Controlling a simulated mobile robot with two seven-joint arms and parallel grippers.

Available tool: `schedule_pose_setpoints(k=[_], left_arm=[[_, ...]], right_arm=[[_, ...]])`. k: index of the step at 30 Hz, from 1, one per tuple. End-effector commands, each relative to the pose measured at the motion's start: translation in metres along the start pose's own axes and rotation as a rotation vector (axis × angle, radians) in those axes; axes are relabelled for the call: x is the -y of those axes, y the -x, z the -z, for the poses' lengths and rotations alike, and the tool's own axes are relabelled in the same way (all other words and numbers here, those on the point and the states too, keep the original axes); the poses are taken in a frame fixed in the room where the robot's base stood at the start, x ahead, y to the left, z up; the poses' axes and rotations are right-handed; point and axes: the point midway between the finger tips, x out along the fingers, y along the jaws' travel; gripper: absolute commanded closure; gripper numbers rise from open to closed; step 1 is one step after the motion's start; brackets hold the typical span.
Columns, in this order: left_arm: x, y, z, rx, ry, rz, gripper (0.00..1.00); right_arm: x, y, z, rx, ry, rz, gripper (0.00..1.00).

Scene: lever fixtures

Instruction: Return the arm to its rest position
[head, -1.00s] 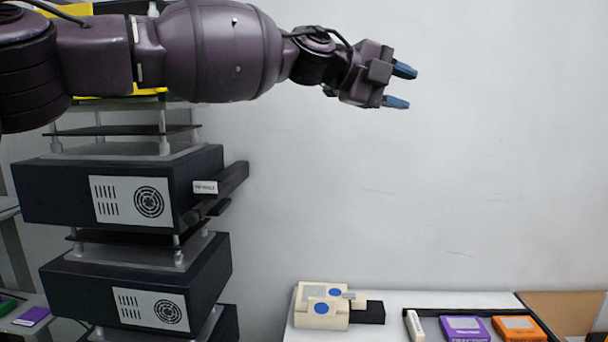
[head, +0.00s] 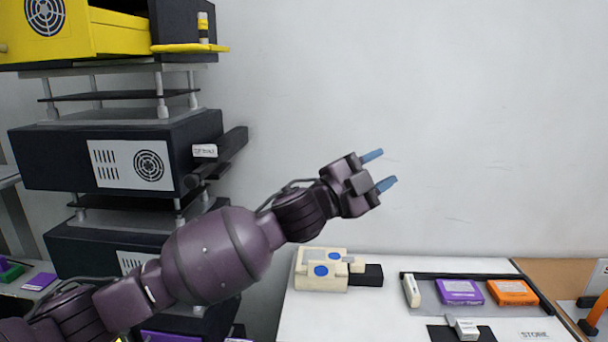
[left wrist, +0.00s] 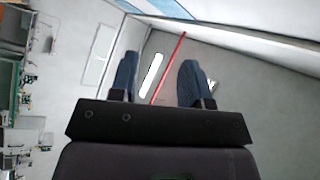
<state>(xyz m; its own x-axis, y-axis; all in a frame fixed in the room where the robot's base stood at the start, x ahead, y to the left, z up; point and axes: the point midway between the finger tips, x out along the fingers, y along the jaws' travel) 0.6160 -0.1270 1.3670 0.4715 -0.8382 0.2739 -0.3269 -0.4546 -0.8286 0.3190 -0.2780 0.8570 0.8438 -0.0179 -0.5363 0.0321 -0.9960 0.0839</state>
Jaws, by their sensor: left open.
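My left arm (head: 217,255) comes in from the lower left of the head view and slants up to the right. Its left gripper (head: 379,170) is in the air in front of the white wall, above the white table. The two blue fingers are apart with nothing between them. In the left wrist view the left gripper (left wrist: 157,80) also shows its fingers apart and empty, with a thin red line and pale room surfaces beyond. My right gripper is in neither view.
A stack of dark units (head: 115,150) with a yellow unit (head: 75,38) on top stands at the left. The white table (head: 375,322) holds a cream device (head: 321,270), a purple cartridge (head: 459,291) and an orange cartridge (head: 512,291). The space right of the gripper is clear.

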Motion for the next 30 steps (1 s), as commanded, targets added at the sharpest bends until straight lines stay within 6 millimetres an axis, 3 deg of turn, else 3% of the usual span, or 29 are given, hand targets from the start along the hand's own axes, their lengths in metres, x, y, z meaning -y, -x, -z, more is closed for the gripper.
schedule_pose_setpoints(k=[14,21,30], left_arm=[[-0.043,0.133,-0.103,0.315,0.341,0.220,0.57],[-0.078,0.221,-0.149,0.482,0.514,0.330,0.57],[-0.137,0.349,-0.186,0.701,0.677,0.464,0.57]], right_arm=[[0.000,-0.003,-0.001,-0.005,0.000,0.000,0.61],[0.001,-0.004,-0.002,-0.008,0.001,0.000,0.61],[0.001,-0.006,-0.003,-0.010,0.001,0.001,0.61]])
